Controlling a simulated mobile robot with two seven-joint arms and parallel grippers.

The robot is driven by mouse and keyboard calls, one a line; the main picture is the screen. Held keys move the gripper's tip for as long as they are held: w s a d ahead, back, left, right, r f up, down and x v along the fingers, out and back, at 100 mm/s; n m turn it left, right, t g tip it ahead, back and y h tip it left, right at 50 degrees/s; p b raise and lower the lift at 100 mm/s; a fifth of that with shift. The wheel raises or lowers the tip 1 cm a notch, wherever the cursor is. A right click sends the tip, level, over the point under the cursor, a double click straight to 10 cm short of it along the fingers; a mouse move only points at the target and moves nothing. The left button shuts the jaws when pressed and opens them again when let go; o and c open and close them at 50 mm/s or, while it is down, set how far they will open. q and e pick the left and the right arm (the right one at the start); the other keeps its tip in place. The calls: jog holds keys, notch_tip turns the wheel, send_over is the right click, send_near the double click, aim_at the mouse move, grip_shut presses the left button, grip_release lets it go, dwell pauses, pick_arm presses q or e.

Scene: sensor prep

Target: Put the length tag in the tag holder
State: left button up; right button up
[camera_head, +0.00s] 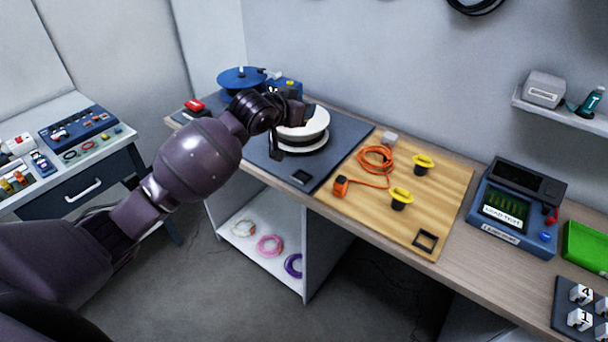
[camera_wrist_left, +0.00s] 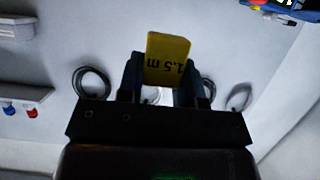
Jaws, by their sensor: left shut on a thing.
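The length tag (camera_wrist_left: 167,52) is yellow and marked "1.5 m"; in the left wrist view it stands between the two dark fingers of my left gripper (camera_wrist_left: 163,78), which is shut on it. In the head view my left gripper (camera_head: 284,132) is over the dark grey mat (camera_head: 345,136), in front of a white spool (camera_head: 309,127), and the tag cannot be made out there. A small dark square frame (camera_head: 301,177) lies near the mat's front edge. Another black square frame (camera_head: 426,241) lies on the wooden board; I cannot tell which is the tag holder. My right gripper is not in view.
The wooden board (camera_head: 447,187) carries an orange cord (camera_head: 376,158) and two yellow-topped pieces (camera_head: 402,194). A load tester (camera_head: 516,205) and a green tray (camera_head: 587,248) stand to the right. A blue reel (camera_head: 241,77) is behind my arm.

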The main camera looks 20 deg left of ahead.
pick_arm(q)
jog(key=b, duration=0.1)
send_over(301, 178)
notch_tip(301, 178, down, 14)
jog(key=shift+d+r, duration=0.1)
jog(key=shift+f+b, duration=0.35)
jog(key=shift+f, duration=2.1)
jog(key=shift+f, duration=0.15)
jog(key=o, duration=0.9)
